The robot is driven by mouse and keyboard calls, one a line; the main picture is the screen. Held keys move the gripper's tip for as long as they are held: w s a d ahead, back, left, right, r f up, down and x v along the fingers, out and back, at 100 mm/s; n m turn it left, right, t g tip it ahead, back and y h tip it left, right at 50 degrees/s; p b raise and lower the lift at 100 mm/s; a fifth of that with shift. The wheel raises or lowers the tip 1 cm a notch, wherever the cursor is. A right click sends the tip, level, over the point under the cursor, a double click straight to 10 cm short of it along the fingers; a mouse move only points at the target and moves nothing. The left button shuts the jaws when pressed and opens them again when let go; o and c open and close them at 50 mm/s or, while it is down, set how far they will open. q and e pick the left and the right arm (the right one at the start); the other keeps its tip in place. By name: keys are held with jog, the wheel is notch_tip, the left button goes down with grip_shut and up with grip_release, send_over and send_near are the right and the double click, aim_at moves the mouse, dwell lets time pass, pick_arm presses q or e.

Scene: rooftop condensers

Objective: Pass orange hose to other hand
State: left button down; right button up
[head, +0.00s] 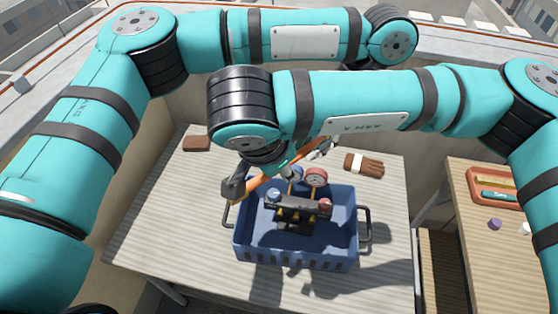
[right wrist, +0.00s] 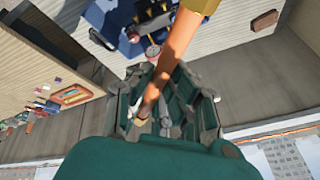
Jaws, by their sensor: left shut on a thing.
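The orange hose (head: 258,185) slants above the far left side of the blue crate (head: 241,254). My left gripper (head: 318,150) is shut on the hose near its far right end, partly hidden behind my right arm. My right gripper (head: 236,187) is at the hose's near left end. In the right wrist view, the hose (right wrist: 180,38) runs between the spread fingers of my right gripper (right wrist: 165,75). The fingers look open around it; whether one touches it is unclear.
A gauge set with a red gauge (head: 316,177) stands in the crate. A brown glove-like item (head: 363,166) and a brown block (head: 196,144) lie on the table (head: 160,225). An orange tray (head: 478,196) is on the right-hand table. My arms cross above the table.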

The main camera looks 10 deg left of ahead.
grip_shut()
pick_arm(q)
jog(key=c, duration=1.2)
grip_release()
